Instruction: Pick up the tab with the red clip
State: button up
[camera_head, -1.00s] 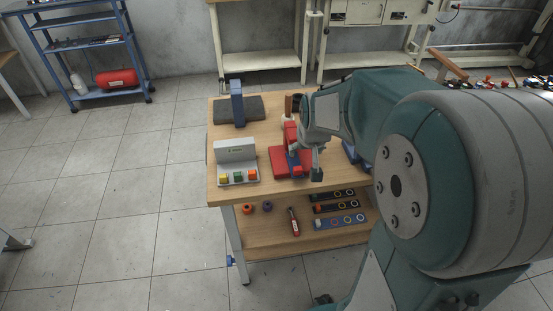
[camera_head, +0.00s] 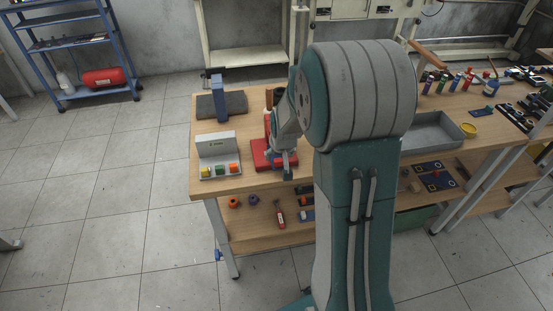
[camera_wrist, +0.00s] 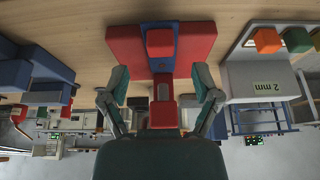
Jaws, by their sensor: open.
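A red fixture (camera_head: 259,155) with a flat red base stands near the front edge of the wooden table, partly hidden by my arm. In the wrist view, its red base (camera_wrist: 120,42) carries a blue strip with a red block (camera_wrist: 160,43) on top, perhaps the red clip. A narrow red and grey part (camera_wrist: 164,113) lies between my fingers. My gripper (camera_wrist: 160,78) is open, with one finger on each side and visible gaps. In the head view, my gripper (camera_head: 287,164) is over the fixture. I cannot tell which piece is the tab.
A grey "2 mm" holder (camera_head: 215,146) with yellow, green and orange blocks stands left of the fixture. A dark plate with a blue upright (camera_head: 217,94) is behind. A grey tray (camera_head: 430,132) is at right. The lower shelf holds small parts.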

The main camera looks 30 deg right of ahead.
aim_at(278, 160)
jog(key=x, duration=0.4)
jog(key=shift+a+f, duration=0.1)
jog(key=shift+f, duration=0.1)
jog(key=shift+c, duration=0.3)
grip_shut()
jog(key=shift+r, duration=0.2)
